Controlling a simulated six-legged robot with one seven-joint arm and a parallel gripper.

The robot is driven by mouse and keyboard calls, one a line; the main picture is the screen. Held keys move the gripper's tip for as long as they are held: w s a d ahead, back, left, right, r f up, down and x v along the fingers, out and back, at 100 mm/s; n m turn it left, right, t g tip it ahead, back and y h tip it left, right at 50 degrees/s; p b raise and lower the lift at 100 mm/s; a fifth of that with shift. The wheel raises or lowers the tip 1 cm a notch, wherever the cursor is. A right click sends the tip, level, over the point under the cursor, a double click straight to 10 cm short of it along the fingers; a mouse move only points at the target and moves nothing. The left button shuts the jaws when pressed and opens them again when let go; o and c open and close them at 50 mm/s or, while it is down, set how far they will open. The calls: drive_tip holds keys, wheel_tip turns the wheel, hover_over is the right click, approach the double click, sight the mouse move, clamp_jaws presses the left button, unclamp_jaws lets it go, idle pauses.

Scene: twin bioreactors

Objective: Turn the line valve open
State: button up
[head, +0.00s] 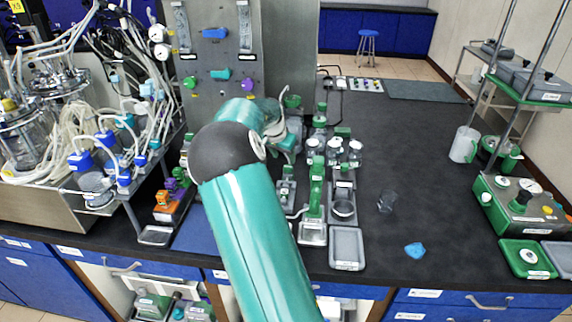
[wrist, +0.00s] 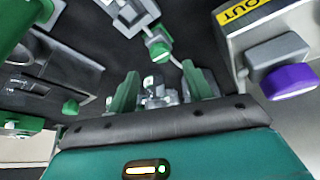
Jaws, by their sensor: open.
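My gripper (wrist: 163,86) shows in the wrist view with its two green fingers apart and nothing clearly held between them. In the head view it is largely hidden behind my teal arm, near the foot of the grey upright panel (head: 285,50). That panel bears a blue handle (head: 215,33), a teal handle (head: 220,73), a green knob (head: 190,82) and a purple knob (head: 248,84). The purple knob also shows in the wrist view (wrist: 290,82), right of my fingers, below a yellow OUT label (wrist: 240,12). I cannot tell which part is the line valve.
Tubing and glass vessels crowd the left. Small bottles (head: 334,152) and green-topped fittings stand right of my arm. The dark bench (head: 410,140) is clear at centre right.

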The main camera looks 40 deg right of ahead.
sight(289, 167)
drive_tip(key=x, duration=0.6)
drive_tip(key=shift+w+d+f, duration=0.1)
drive_tip(key=shift+d, duration=0.05)
drive_tip(key=c, duration=1)
drive_tip(key=shift+o, duration=0.2)
drive_tip(key=shift+n, duration=0.3)
drive_tip(key=n, duration=0.1)
drive_tip(key=n+t, duration=0.1)
drive_tip(key=n, duration=0.2)
drive_tip(key=shift+s+d+t+y, duration=0.2)
drive_tip(key=shift+s+t+y, duration=0.1)
drive_tip(key=shift+t+y, duration=0.1)
drive_tip(key=n, duration=0.2)
drive_tip(key=n+t+y, duration=0.1)
drive_tip(key=n, duration=0.1)
drive_tip(key=shift+s+d+n, duration=0.15)
drive_tip(key=shift+d+n, duration=0.05)
drive_tip(key=shift+n, duration=0.2)
drive_tip(key=n+y, duration=0.1)
drive_tip(key=n, duration=0.1)
drive_tip(key=n+y, duration=0.1)
drive_tip(key=n, duration=0.1)
drive_tip(key=shift+d+n+t, duration=0.15)
drive_tip(key=shift+n+t, duration=0.15)
drive_tip(key=shift+d+n+y, duration=0.1)
drive_tip(key=shift+n+y, duration=0.7)
drive_tip(key=shift+n, duration=1.2)
